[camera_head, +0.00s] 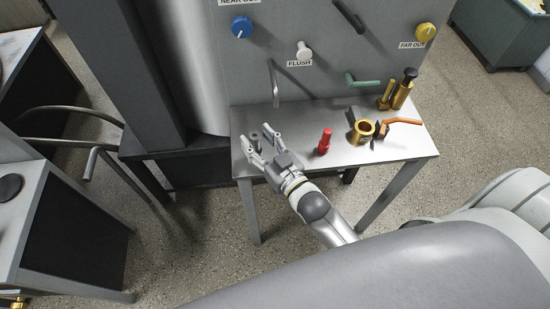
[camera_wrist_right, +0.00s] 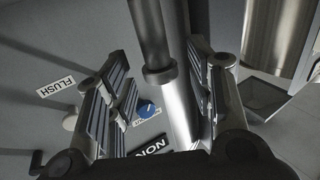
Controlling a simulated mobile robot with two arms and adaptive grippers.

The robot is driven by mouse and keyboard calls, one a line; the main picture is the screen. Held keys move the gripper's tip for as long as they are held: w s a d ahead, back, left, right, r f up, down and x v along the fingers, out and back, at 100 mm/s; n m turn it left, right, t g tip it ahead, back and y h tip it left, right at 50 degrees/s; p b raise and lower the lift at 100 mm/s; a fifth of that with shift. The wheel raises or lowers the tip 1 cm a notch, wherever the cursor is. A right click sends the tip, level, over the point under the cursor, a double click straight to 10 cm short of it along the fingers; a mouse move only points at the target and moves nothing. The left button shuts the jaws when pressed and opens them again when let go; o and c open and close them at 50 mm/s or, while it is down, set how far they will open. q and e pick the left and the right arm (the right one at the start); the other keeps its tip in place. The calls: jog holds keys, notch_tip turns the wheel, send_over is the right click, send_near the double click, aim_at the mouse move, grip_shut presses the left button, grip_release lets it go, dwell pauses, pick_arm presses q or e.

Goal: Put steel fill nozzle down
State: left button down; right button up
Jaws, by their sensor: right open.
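The steel fill nozzle (camera_wrist_right: 160,75) is a grey metal tube with a darker collar, between the finger pads of my right gripper (camera_wrist_right: 162,95) in the right wrist view. The fingers stand apart on both sides of it, and I see a gap on the left. In the head view my right gripper (camera_head: 260,139) is at the left end of the steel table (camera_head: 300,119), with the nozzle (camera_head: 255,136) small between its fingers. Its lower end and contact with the table are not clear. My left gripper is not in view.
Behind is a grey panel with a bent pipe (camera_head: 274,82) and a blue knob (camera_head: 241,26).

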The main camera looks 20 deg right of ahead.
jog(key=b+v, duration=0.1)
jog(key=v, duration=0.9)
jog(key=s+d+f+g+h, duration=0.1)
jog(key=s+f+g, duration=0.2)
jog(key=f, duration=0.8)
jog(key=s+f+g, duration=0.3)
jog(key=f, duration=0.7)
jog(key=s+d+f+g+h, duration=0.1)
jog(key=s+f+g, duration=0.15)
jog(key=f, duration=0.85)
jog(key=s+d+f+g+h, duration=0.1)
jog(key=s+f+g, duration=0.3)
jog(key=s+f, duration=0.4)
jog(key=s+d+f+g, duration=0.3)
jog(key=s+f, duration=0.6)
jog(key=s, duration=0.6)
jog(key=shift+d+g+h, duration=0.35)
jog(key=shift+g+h, duration=0.05)
jog(key=shift+g, duration=0.15)
jog(key=shift+s, duration=0.1)
